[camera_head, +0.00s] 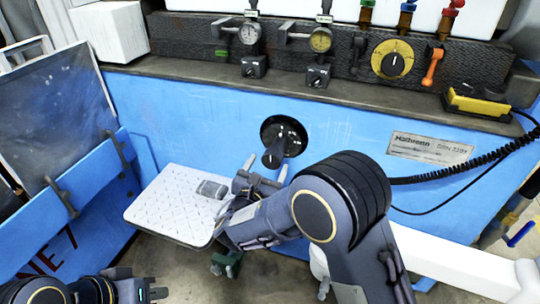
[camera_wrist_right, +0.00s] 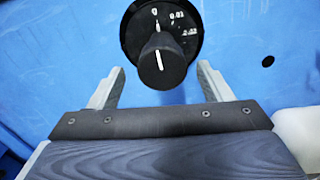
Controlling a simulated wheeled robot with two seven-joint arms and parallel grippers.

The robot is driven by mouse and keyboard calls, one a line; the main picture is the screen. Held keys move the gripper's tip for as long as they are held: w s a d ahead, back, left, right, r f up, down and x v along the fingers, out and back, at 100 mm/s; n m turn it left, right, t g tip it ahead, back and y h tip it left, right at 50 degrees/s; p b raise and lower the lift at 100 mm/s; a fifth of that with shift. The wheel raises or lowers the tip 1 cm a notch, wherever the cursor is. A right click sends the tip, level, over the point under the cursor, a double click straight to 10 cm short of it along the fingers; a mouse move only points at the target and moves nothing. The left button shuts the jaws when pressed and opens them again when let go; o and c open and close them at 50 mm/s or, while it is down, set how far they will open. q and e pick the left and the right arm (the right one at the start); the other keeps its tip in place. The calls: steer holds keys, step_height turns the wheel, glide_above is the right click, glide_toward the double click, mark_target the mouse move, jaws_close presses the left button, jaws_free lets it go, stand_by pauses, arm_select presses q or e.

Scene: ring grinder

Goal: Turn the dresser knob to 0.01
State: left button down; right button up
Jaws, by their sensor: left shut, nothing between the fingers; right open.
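The dresser knob (camera_head: 275,155) is black and sits on a round black dial plate (camera_head: 291,128) on the blue machine front. In the right wrist view the knob (camera_wrist_right: 161,62) has a white line pointing up, close to the 0 mark; 0.01 and another mark lie to its right on the plate (camera_wrist_right: 185,18). My right gripper (camera_head: 262,178) is open just below and in front of the knob. In the wrist view its fingers (camera_wrist_right: 160,85) stand left and right of the knob, apart from it. My left gripper (camera_head: 150,288) is shut and empty at the lower left.
A white patterned plate (camera_head: 170,208) juts out left of my right gripper. Above are gauges (camera_head: 321,40), a yellow dial (camera_head: 392,59) and an orange lever (camera_head: 432,66). A black cable (camera_head: 460,171) hangs at the right. The blue panel around the knob is mostly clear.

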mark_target(275, 154)
steer(key=x, duration=0.6)
steer(key=shift+b, duration=0.3)
steer(key=shift+d, duration=0.1)
steer(key=c, duration=1)
steer(key=shift+o, duration=0.2)
steer(key=shift+f+m+b, duration=0.2)
steer(key=shift+m+b, duration=0.2)
steer(key=shift+b, duration=0.3)
steer(key=m+b, duration=0.5)
steer(key=b, duration=0.2)
steer(key=shift+f, duration=0.15)
steer(key=shift+r+m+b, duration=0.25)
steer(key=shift+m+b, duration=0.85)
steer(key=shift+b, duration=0.45)
